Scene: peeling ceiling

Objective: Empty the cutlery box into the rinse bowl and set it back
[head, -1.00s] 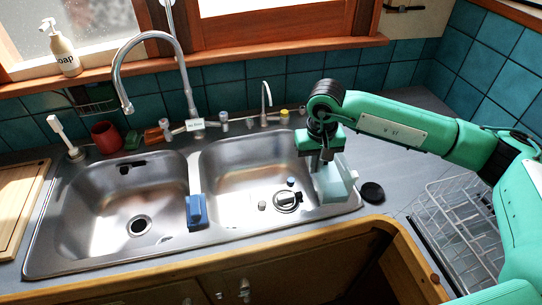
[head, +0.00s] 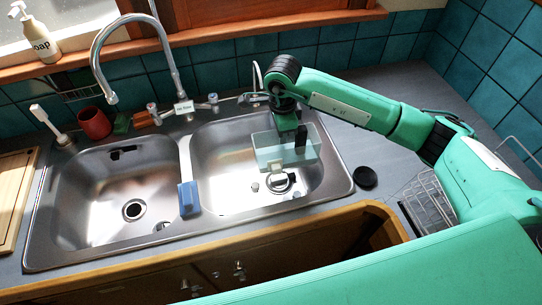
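The cutlery box (head: 268,150) is a pale, translucent box held over the right sink basin. My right gripper (head: 301,138) is shut on its wall at the right side. The box looks roughly level; I make out no cutlery in it, but its inside is hard to read. The right basin (head: 220,155), which I take as the rinse bowl, is steel with a dark drain (head: 281,184). A small grey piece (head: 255,187) lies near the drain. My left gripper is not in view.
A blue sponge-like block (head: 189,198) sits on the divider beside the left basin (head: 85,190). A black disc (head: 365,177) lies on the counter right of the sink. A wire rack (head: 428,200) stands farther right. A tall faucet (head: 172,65) rises behind the basins.

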